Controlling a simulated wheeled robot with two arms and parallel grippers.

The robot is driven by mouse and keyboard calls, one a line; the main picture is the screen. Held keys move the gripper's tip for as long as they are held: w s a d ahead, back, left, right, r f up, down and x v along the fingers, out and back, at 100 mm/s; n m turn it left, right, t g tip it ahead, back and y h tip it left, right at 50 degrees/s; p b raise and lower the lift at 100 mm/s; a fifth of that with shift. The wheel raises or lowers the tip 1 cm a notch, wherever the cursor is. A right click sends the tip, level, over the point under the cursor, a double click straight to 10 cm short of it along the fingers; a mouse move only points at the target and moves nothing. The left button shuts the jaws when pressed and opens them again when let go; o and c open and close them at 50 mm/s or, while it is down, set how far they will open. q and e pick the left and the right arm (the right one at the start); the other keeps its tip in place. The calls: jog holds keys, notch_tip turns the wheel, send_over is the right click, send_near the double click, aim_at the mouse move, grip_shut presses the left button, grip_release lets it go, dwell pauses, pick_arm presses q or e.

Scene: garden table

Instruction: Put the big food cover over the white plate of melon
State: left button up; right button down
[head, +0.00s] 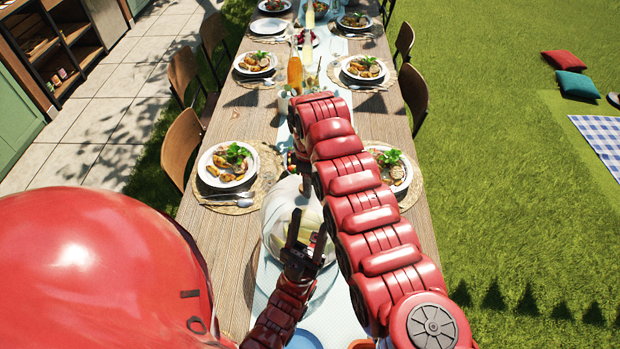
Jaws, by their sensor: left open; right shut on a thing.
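A large pale, see-through dome, the big food cover (275,213), is in the middle of the table on the runner. Pale yellowish-white melon (280,246) shows faintly through its lower part; the white plate's rim is hard to make out. My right gripper (300,168) is at the top of the cover, mostly hidden behind my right arm, and is shut on the cover. I cannot tell whether the cover rests or hangs slightly above. My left gripper (306,238) is open and empty in front of the cover, its fingers pointing up.
Plates of food stand left (227,165) and right (392,168) of the cover on woven mats. An orange bottle (295,72) and glasses stand behind. A blue dish (304,340) shows at the bottom edge. Chairs line the wooden table (225,235); its near left part is clear.

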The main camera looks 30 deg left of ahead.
aim_at(310, 202)
jog(key=shift+f+b, duration=2.65)
jog(key=shift+f, duration=0.55)
jog(key=shift+f+b, duration=1.1)
jog(key=shift+b, duration=0.05)
jog(key=shift+f+b, duration=0.5)
jog(key=shift+b, duration=0.2)
jog(key=shift+c, duration=2.1)
grip_release()
jog(key=r+b, duration=0.1)
jog(key=r, duration=0.5)
jog(key=r+b, duration=0.1)
jog(key=r, duration=0.5)
jog(key=shift+s+a+r, duration=0.1)
jog(key=shift+s+r, duration=0.1)
notch_tip(310, 202, up, 5)
jog(key=p, duration=0.2)
jog(key=shift+r+p, duration=0.1)
jog(key=shift+p, duration=0.25)
